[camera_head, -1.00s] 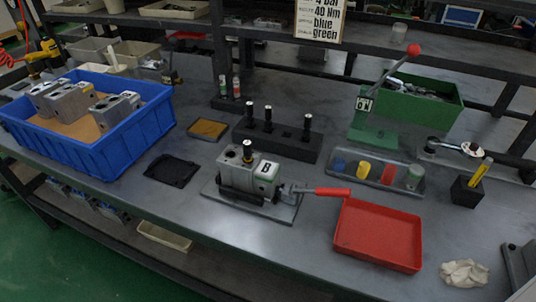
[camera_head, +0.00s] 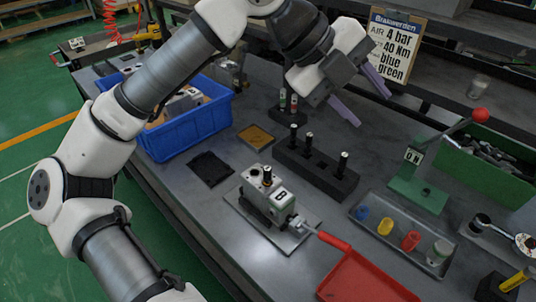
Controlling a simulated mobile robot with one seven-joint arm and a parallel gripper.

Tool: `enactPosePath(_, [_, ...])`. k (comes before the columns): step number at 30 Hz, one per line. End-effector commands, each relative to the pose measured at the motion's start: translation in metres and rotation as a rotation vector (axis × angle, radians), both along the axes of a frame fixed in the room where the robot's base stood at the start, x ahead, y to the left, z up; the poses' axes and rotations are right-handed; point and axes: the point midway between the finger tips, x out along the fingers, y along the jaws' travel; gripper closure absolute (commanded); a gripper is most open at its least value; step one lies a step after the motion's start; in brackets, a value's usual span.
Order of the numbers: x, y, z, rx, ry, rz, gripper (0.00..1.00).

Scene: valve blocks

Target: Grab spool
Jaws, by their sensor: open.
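A black rack block (camera_head: 315,172) stands on the bench with three dark upright spools in it: a left spool (camera_head: 293,134), a middle spool (camera_head: 308,145) and a right spool (camera_head: 343,163). Another dark spool (camera_head: 267,176) stands in the top of the grey valve block (camera_head: 262,200) marked "B". The block sits on a plate with a red-handled clamp (camera_head: 325,239) at its right. My gripper (camera_head: 363,97) is open and empty, above and behind the rack, with its two purple fingers apart. It touches no spool.
A blue crate (camera_head: 190,133) with metal blocks is partly hidden behind my arm. A tray of coloured parts (camera_head: 405,237), a red tray (camera_head: 365,283) and a green lever stand (camera_head: 416,193) lie right. A sign (camera_head: 396,45) stands behind my gripper.

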Motion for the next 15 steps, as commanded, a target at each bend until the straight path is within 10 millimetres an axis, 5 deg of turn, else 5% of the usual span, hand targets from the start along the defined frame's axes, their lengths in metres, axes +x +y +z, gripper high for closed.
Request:
enactPosePath(3, [0.043, 0.045, -0.043, 0.359, 0.136, 0.285, 0.57])
enactPosePath(9, [0.071, 0.118, -0.074, 0.706, 0.254, 0.633, 0.57])
enactPosePath(15, [0.074, 0.14, -0.092, 0.792, 0.282, 0.727, 0.57])
